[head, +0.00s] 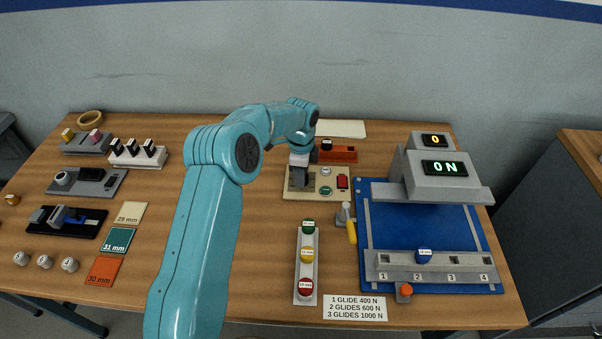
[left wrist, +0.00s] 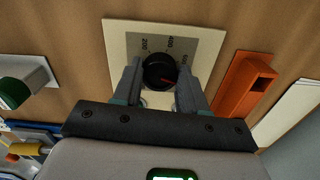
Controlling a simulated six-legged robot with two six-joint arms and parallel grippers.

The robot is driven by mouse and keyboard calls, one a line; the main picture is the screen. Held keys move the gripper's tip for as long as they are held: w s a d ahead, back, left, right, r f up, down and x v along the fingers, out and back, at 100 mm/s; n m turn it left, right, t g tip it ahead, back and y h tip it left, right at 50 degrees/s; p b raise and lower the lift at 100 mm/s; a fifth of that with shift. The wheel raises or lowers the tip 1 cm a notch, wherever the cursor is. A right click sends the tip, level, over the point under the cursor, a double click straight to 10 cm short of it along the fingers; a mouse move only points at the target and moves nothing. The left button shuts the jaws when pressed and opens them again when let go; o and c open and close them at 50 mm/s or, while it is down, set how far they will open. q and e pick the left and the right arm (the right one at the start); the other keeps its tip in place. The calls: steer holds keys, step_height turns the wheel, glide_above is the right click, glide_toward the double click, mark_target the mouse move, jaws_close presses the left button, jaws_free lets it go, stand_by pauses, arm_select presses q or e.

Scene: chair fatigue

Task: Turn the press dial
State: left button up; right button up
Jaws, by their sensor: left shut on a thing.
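The press dial (left wrist: 159,66) is a round black knob with a red pointer mark, on a cream panel (left wrist: 116,36) with a grey scale plate. The figures 200 and 400 read on the scale; a further figure is partly hidden by a finger. The red mark lies toward the lower right of the knob in the left wrist view. My left gripper (left wrist: 160,74) is shut on the dial, one finger on each side. In the head view the left gripper (head: 299,177) stands over the left part of the panel (head: 318,196) and hides the dial. My right gripper is not in view.
Right of the panel, the grey press (head: 442,180) shows ON, with 0 on the display above, over a blue base (head: 415,230). An orange block (head: 343,154) stands behind the panel. A rack of coloured glides (head: 306,270) is in front. Fixtures fill the left table.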

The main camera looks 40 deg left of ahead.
arm_select(q)
steer(key=m, duration=0.5)
steer(key=shift+w+r+m, duration=0.1)
steer(key=shift+w+m, duration=0.05)
steer(key=shift+m, duration=0.15)
steer(key=m, duration=0.5)
steer(key=shift+m, duration=0.3)
steer(key=o, duration=1.1)
steer(key=shift+c, duration=0.2)
step_height(320, 180, up, 16)
steer(key=shift+r+p, duration=0.15)
steer(key=shift+p, duration=0.25)
